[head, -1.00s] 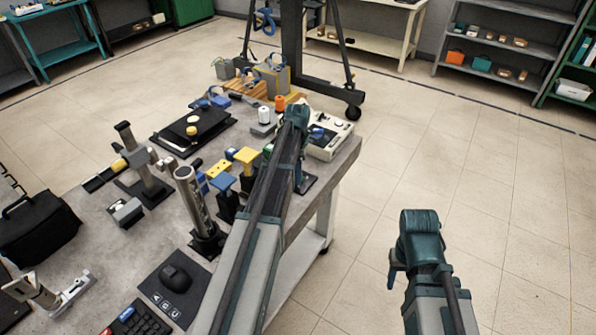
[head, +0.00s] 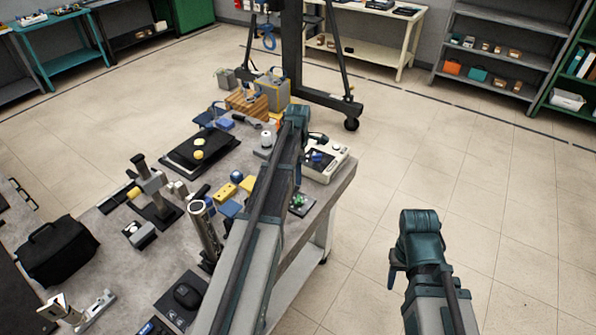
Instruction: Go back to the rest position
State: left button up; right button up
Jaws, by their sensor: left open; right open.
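My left arm reaches up the middle of the head view over the table, and its teal wrist end with the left gripper (head: 297,122) is above the table's right part, beside the white device. My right arm comes in at the lower right, and its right gripper (head: 405,262) is over bare floor, clear of the table. Both grippers are open. The wrists largely hide the fingers, and nothing shows held in either.
The grey table (head: 85,215) carries a white device (head: 325,162), a black pad (head: 203,150), a metal tube stand (head: 204,225), a black bag (head: 57,250) and a mouse (head: 187,295). A black frame (head: 292,60) stands behind. Floor to the right is open.

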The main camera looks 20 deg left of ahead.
pick_arm(q)
jog(key=shift+r+p, duration=0.3)
jog(key=shift+r, duration=0.4)
pick_arm(e)
jog(key=shift+r, duration=0.7)
pick_arm(q)
jog(key=s+d+f+m+y+b, duration=0.1)
jog(key=s+d+m, duration=2.4)
jog(key=d+m, duration=0.2)
jog(key=shift+d+f, duration=0.15)
jog(key=shift+d, duration=0.4)
pick_arm(e)
jog(key=shift+f, duration=0.7)
